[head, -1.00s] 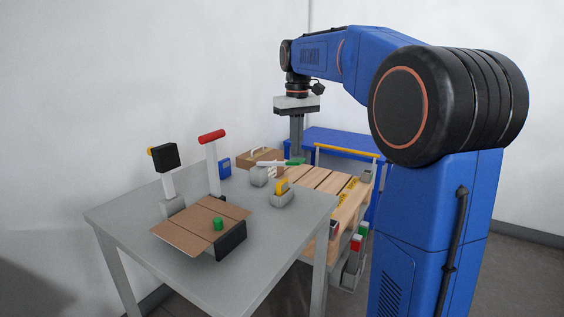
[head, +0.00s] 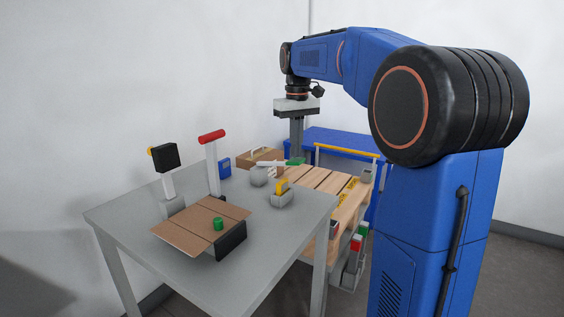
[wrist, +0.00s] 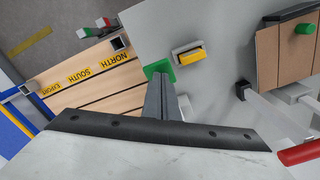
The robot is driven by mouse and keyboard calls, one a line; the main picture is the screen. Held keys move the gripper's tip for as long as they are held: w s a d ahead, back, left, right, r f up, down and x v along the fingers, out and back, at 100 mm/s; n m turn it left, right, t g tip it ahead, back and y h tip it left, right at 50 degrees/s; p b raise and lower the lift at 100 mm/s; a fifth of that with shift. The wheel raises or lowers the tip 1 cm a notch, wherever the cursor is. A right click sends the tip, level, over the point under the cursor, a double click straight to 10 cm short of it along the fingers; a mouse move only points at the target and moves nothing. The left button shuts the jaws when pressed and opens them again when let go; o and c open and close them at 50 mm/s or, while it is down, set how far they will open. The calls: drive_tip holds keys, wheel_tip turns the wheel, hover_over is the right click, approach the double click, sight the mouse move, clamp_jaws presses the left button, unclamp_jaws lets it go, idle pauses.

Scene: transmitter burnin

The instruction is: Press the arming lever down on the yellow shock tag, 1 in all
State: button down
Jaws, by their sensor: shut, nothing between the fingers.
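The yellow shock tag appears to be the small grey block with a yellow part on top (head: 281,188), on the grey table near its right edge. It also shows in the wrist view (wrist: 192,56), above and right of the fingers, clear of them. My gripper (head: 297,155) points down with its fingers shut and empty. Its tips are close to the green end (head: 294,162) of a white lever on another grey block (head: 259,177). In the wrist view the fingers (wrist: 160,82) overlap this green end (wrist: 158,68) and hide part of the lever. I cannot tell whether they touch.
A red-topped post (head: 212,136), a black-headed post (head: 165,157) and a brown panel with a green knob (head: 218,224) stand on the grey table (head: 262,225). A slatted wooden bench (head: 318,179) with yellow labels lies to the right. A cardboard box (head: 262,156) sits behind.

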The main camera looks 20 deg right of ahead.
sight(296, 160)
drive_tip(key=shift+f, duration=2.3)
drive_tip(key=shift+r, duration=2.65)
